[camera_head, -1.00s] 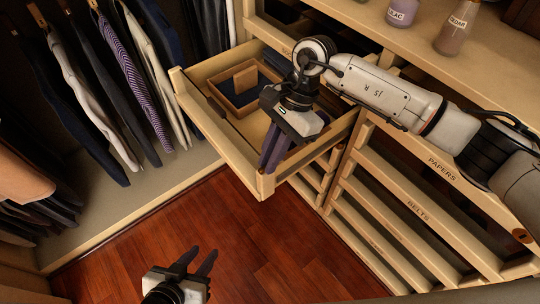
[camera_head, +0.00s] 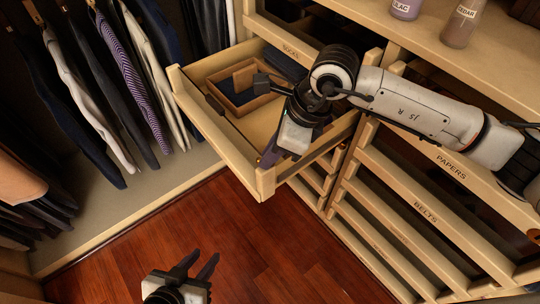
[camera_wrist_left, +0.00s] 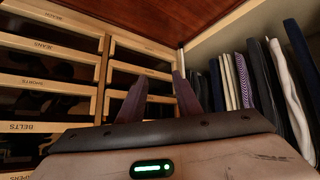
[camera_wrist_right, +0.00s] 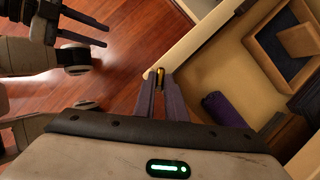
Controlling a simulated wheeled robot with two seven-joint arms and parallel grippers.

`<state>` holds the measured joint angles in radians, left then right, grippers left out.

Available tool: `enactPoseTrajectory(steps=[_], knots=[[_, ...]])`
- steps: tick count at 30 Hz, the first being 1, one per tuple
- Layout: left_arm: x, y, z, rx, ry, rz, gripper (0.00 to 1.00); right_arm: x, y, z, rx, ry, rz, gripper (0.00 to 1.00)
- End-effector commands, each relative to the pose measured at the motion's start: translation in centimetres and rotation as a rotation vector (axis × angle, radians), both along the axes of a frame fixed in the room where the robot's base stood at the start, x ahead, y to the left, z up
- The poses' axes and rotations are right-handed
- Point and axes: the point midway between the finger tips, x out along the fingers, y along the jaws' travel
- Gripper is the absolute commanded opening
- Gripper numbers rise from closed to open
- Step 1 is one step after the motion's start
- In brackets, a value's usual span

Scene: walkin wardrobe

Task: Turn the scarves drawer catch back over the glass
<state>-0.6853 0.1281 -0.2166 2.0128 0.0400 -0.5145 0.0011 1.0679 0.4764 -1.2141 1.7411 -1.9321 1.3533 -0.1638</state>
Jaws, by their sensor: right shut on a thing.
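The open drawer (camera_head: 222,137) stands pulled out from the cabinet; its own label is not readable. My right gripper (camera_head: 267,159) is at the drawer's near right corner, fingers pointing down-left. In the right wrist view, its fingertips (camera_wrist_right: 160,82) are closed on a small brass catch (camera_wrist_right: 160,73) by the drawer's front rail. The fingers partly hide the catch, and I cannot tell whether it lies over the glass. My left gripper (camera_head: 200,261) is open and empty above the floor, away from the drawer; its parted fingers also show in the left wrist view (camera_wrist_left: 160,77).
Inside the drawer are a wooden tray (camera_head: 256,103) and a purple roll (camera_wrist_right: 225,108). Drawers labelled PAPERS and BELTS (camera_head: 425,212) are at right, and bottles (camera_head: 461,25) stand on top. Clothes (camera_head: 120,95) hang at left. The red wooden floor (camera_head: 285,255) is clear.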

Motion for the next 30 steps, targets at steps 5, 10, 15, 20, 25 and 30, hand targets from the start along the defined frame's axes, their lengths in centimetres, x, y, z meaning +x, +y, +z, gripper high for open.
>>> enactPoseTrajectory(steps=[5,10,15,20,25,30], knots=[[-0.2,-0.1,-1.3,-0.006,0.004,0.002,0.31,0.1,0.1,-0.2,0.002,-0.004,-0.165,0.00],[-0.5,-0.1,-2.3,-0.011,0.008,0.002,0.31,0.1,0.0,-0.2,0.002,-0.004,-0.319,0.00],[-0.5,0.0,-3.0,-0.011,0.005,0.000,0.31,0.2,0.1,-0.1,0.003,-0.005,-0.458,0.00],[-0.5,0.1,-3.7,-0.009,0.006,-0.001,0.31,0.2,0.0,-0.1,0.002,-0.003,-0.563,0.00],[-0.4,0.1,-4.1,-0.010,0.003,-0.002,0.31,0.2,0.0,0.0,0.002,-0.001,-0.638,0.00],[-0.2,0.2,-4.0,-0.011,-0.004,-0.003,0.31,0.2,-0.1,0.1,0.002,-0.001,-0.681,0.00]])
